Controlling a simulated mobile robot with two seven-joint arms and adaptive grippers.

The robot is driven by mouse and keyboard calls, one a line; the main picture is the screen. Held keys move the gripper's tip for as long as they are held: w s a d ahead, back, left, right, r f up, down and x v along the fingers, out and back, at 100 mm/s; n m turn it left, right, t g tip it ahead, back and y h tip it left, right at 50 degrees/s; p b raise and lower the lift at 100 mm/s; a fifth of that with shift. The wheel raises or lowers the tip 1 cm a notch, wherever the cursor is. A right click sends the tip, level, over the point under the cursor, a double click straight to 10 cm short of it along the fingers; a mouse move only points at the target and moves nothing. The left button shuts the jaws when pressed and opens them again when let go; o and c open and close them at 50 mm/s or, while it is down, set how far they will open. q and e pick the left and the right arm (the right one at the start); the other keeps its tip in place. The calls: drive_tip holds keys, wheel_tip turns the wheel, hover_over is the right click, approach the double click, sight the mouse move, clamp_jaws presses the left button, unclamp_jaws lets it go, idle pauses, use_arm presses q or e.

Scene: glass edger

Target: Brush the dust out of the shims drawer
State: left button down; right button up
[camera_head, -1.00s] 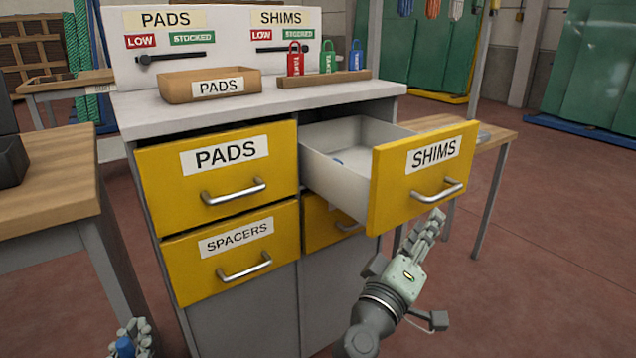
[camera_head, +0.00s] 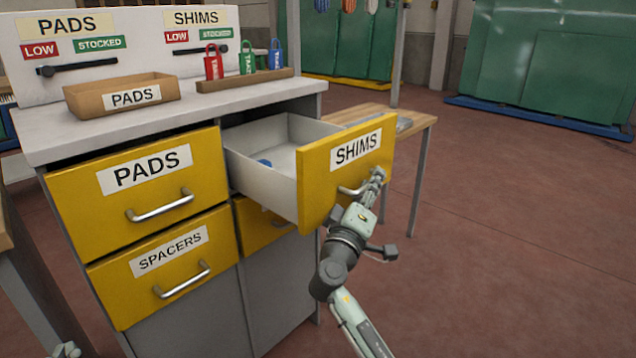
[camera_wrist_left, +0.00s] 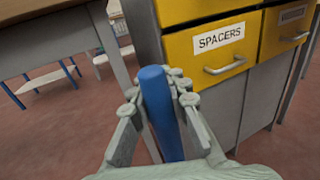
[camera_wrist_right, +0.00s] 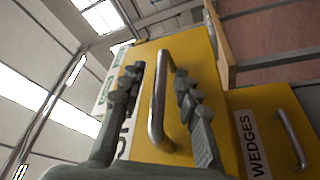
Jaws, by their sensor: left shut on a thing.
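The shims drawer (camera_head: 315,197) stands pulled out, with a yellow front and pale inner walls. A small blue thing (camera_head: 264,162) shows inside; I cannot make out dust. My right gripper (camera_head: 377,178) is at the drawer's silver handle. In the right wrist view, its fingers (camera_wrist_right: 158,92) are open on either side of the handle (camera_wrist_right: 157,100), with gaps visible. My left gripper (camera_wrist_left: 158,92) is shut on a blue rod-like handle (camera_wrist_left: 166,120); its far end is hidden. In the head view the left gripper (camera_head: 66,350) is only partly visible, bottom left.
The pads drawer (camera_head: 90,198) and spacers drawer (camera_head: 120,278) are left of the shims drawer. The wedges drawer (camera_wrist_right: 290,105) is below it. A pads tray (camera_head: 85,103) and several coloured tags (camera_head: 245,60) stand on the cabinet top (camera_head: 45,140). Floor at right is clear.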

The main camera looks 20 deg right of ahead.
clamp_jaws()
drive_tip(key=s, duration=0.1)
drive_tip(key=s+d, duration=0.1)
drive_tip(key=s, duration=0.2)
drive_tip(key=shift+s+d, duration=0.25)
drive_tip(key=shift+d, duration=0.15)
drive_tip(key=shift+o, duration=0.2)
unclamp_jaws()
drive_tip(key=v, duration=1.2)
